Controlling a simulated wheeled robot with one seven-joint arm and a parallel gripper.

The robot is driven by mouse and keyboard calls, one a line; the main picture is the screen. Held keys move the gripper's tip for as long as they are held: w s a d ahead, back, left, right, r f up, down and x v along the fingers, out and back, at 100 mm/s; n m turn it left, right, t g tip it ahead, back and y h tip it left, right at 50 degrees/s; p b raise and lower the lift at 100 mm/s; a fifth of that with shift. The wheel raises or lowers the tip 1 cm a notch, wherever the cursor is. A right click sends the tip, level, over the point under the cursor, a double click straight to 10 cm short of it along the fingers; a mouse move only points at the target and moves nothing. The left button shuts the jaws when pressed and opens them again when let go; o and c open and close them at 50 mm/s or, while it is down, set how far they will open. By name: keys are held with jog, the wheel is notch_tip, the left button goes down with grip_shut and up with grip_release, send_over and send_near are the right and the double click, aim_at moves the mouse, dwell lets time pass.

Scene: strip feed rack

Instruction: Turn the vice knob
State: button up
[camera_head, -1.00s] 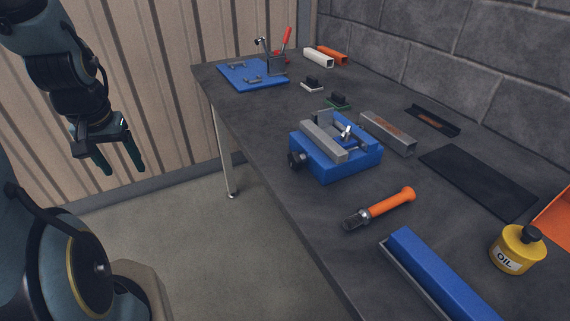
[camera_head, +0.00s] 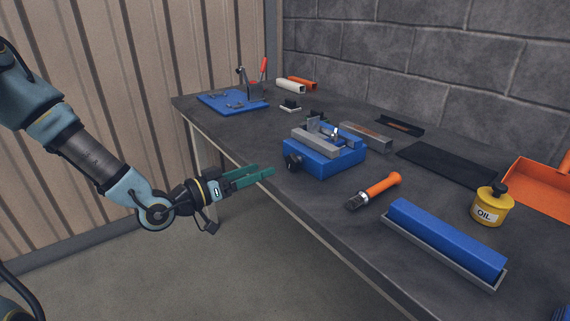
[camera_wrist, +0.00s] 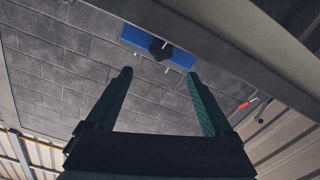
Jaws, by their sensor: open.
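The blue vice (camera_head: 325,160) with grey jaws sits near the front edge of the dark bench. Its black knob (camera_head: 294,162) faces out past that edge, on the vice's left side. My gripper (camera_head: 268,172) is open and empty, just left of and slightly below the knob, with a small gap between them. In the wrist view the knob (camera_wrist: 160,49) shows ahead, between the two green fingers (camera_wrist: 160,80) and beyond their tips. The vice's blue face (camera_wrist: 133,36) is behind it.
An orange-handled tool (camera_head: 374,190), a blue bar in a grey channel (camera_head: 445,240) and a yellow oil can (camera_head: 491,206) lie to the right. A blue plate with a red-handled clamp (camera_head: 232,101) is at the far left. The space before the bench is free.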

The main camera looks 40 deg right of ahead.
aim_at(289, 159)
jog(key=d, duration=0.3)
jog(key=d+p, duration=0.1)
jog(key=d, duration=0.2)
jog(key=d+p, duration=0.1)
jog(key=d, duration=0.3)
jog(key=shift+s, duration=0.25)
jog(key=shift+f, duration=0.1)
jog(key=c, duration=1.4)
